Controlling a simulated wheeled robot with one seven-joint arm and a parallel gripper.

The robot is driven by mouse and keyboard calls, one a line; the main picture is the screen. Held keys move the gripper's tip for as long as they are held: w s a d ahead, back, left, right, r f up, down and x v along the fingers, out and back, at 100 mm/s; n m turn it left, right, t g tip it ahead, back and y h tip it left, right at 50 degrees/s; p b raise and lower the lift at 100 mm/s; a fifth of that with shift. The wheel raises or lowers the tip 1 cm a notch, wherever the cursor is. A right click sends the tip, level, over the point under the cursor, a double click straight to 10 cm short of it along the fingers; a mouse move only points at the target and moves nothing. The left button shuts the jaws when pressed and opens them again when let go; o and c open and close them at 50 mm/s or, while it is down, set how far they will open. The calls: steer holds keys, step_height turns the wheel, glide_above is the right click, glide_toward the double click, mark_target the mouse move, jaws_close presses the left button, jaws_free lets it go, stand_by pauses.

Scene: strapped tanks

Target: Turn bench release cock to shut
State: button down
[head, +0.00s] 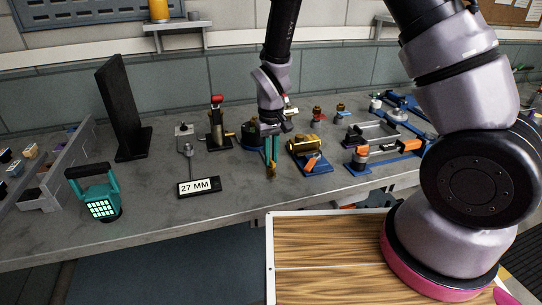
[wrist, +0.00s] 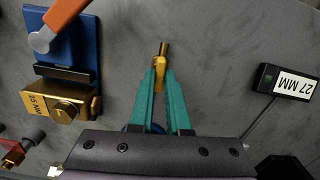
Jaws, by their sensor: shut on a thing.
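My gripper (head: 272,160), with two teal fingers, points down over the middle of the bench. In the wrist view its fingertips (wrist: 160,82) are shut on a small brass piece (wrist: 162,56), which sticks out past them. Beside it is a blue plate (head: 318,169) carrying a brass body and an orange lever (head: 312,161); this may be the release cock, but I see no label naming it. In the wrist view the orange lever (wrist: 62,14) on its grey pivot is at upper left, apart from my fingers. The lower end of the brass piece is hard to make out.
A "27 MM" sign (head: 198,187) stands left of my gripper. Blue-based fixtures (head: 385,153) crowd the right. The bench front (head: 150,220) is mostly clear.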

steer(key=shift+m, duration=0.6)
steer(key=c, duration=0.9)
jaws_free()
step_height(320, 180, up, 11)
steer(key=shift+f, duration=0.1)
